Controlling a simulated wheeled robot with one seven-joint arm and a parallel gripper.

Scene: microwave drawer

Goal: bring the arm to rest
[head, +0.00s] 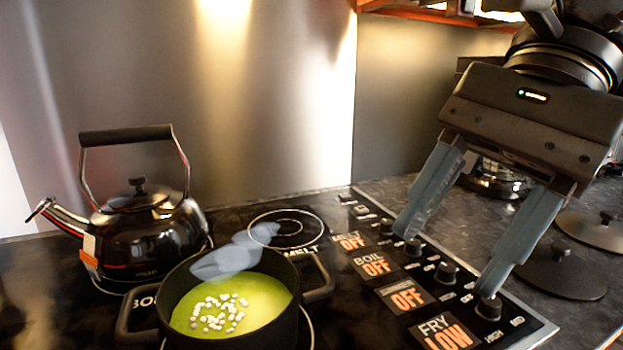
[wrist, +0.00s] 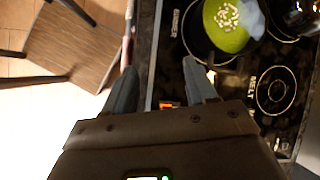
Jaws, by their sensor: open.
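My gripper (head: 447,268) is at the right of the head view, above the stove's control strip. Its two blue-grey fingers are spread wide with nothing between them. In the head view the fingertips overlap the knobs; I cannot tell whether they touch. In the wrist view my gripper (wrist: 160,82) points down, with the stove (wrist: 172,60) under its right finger and the floor to its left.
A black pot (head: 250,338) of green soup with white bits stands on the stove. A black kettle (head: 145,245) stands behind it at left. Dark lids (head: 560,274) lie on the right counter. Displays read OFF, except FRY, which reads LOW (head: 447,336).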

